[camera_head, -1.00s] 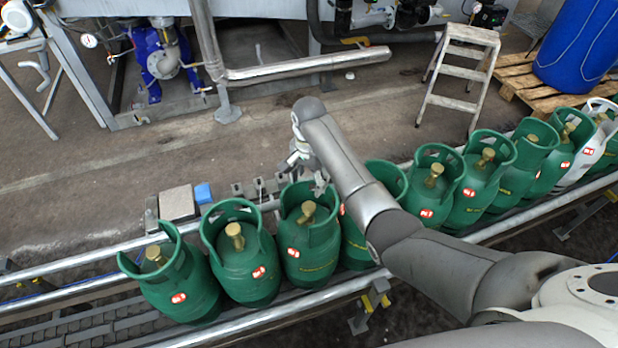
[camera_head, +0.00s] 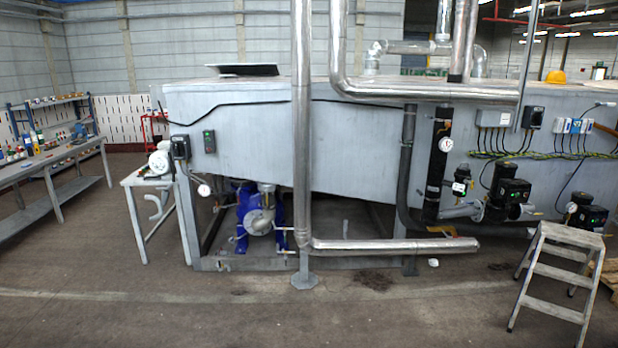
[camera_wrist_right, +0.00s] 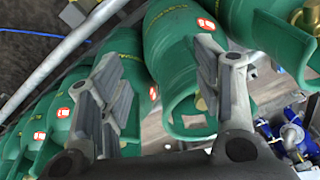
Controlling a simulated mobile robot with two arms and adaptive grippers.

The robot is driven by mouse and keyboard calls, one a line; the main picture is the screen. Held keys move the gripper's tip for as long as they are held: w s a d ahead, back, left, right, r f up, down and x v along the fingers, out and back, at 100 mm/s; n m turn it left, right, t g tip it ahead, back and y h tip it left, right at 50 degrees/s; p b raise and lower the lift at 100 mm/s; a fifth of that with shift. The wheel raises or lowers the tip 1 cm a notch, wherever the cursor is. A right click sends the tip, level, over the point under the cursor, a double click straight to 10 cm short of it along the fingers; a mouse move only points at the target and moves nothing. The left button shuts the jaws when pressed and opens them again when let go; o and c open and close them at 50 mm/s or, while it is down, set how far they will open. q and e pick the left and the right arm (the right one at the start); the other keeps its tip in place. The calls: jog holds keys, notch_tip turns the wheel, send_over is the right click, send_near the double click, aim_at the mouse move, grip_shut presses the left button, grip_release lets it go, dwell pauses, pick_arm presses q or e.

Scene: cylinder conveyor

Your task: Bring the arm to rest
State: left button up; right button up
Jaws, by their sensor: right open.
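My right gripper (camera_wrist_right: 158,68) shows in the right wrist view with its two grey fingers spread apart. It is open and holds nothing. Several green gas cylinders with red-and-white labels lie beyond the fingers. One green cylinder (camera_wrist_right: 172,40) shows between and behind the fingertips, with its collar near the right finger; how far off it is I cannot tell. Another green cylinder (camera_wrist_right: 262,28) with a brass valve is at the upper right. More cylinders (camera_wrist_right: 52,118) stand in a row at the left. Neither arm shows in the head view now, and my left gripper is out of view.
A conveyor rail (camera_wrist_right: 72,42) runs beside the cylinders. The head view shows a large grey machine (camera_head: 245,135) with pipes, a blue pump (camera_head: 258,212), a step ladder (camera_head: 558,275) at the right and a workbench (camera_head: 50,160) at the left. The floor in front is clear.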

jog(key=s+d+r+n+t, duration=0.1)
jog(key=s+r+n, duration=0.25)
jog(key=s, duration=0.45)
jog(key=s+d+r+n+t, duration=0.15)
jog(key=s+r, duration=0.25)
jog(key=s, duration=0.5)
notch_tip(320, 180, down, 28)
jog(key=f+n+g+b, duration=0.1)
jog(key=g+b, duration=0.1)
jog(key=b, duration=0.2)
jog(key=s+d+f+g+b, duration=0.1)
jog(key=s+d+f+b, duration=0.1)
jog(key=s+f, duration=1.6)
notch_tip(320, 180, down, 2)
jog(key=shift+d+f+b, duration=0.15)
jog(key=shift+d+b, duration=0.1)
jog(key=shift+b, duration=0.2)
